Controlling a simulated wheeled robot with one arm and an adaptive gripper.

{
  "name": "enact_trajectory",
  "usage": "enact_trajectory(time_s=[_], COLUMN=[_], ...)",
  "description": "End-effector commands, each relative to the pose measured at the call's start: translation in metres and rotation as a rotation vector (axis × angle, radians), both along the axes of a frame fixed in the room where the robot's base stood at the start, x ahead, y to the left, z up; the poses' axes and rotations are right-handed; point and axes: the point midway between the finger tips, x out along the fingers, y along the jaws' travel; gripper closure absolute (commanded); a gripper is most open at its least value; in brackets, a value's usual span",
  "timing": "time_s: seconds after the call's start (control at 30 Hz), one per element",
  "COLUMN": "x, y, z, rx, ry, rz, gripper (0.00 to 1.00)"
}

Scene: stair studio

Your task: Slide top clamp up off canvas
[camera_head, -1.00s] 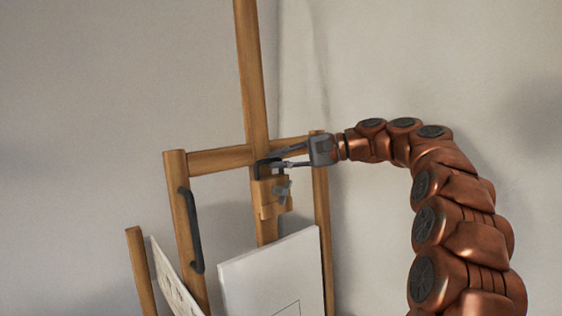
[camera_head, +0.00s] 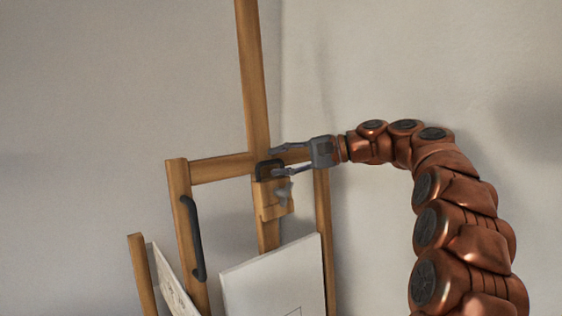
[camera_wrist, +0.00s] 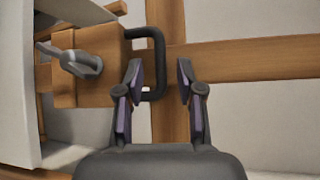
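The top clamp (camera_head: 272,200) is a wooden block with a grey wing knob and a dark looped handle (camera_head: 268,169) on top. It sits on the easel's central mast, above the white canvas (camera_head: 270,278), with a gap of bare mast between them. In the wrist view the clamp block (camera_wrist: 112,84) is at the left and its handle (camera_wrist: 158,55) reaches between my fingers. My gripper (camera_head: 274,161) is open beside the handle; its fingertips (camera_wrist: 160,75) stand apart either side of the handle's bar, which neither seems to grip.
The easel's crossbar (camera_head: 222,167) runs behind the clamp and my fingers. The left post (camera_head: 181,220) carries a dark curved handle (camera_head: 194,238). Another panel (camera_head: 172,283) leans at the lower left. A plain wall is behind; the space right of the easel holds only my arm.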

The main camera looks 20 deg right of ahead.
Motion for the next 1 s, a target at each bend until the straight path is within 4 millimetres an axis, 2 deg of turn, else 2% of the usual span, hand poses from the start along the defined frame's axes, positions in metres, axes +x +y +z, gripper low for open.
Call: enact_trajectory(time_s=[0.23,0.53,0.83,1.0], x=[-0.004,-0.023,-0.039,-0.045], y=[-0.01,-0.055,-0.09,-0.102], z=[0.003,0.014,0.022,0.026], rx=[0.001,0.0,-0.001,0.001], ry=[-0.002,-0.004,0.0,0.0], rz=[-0.001,-0.005,-0.006,-0.002], gripper=[0.63,0.63,0.63,0.63])
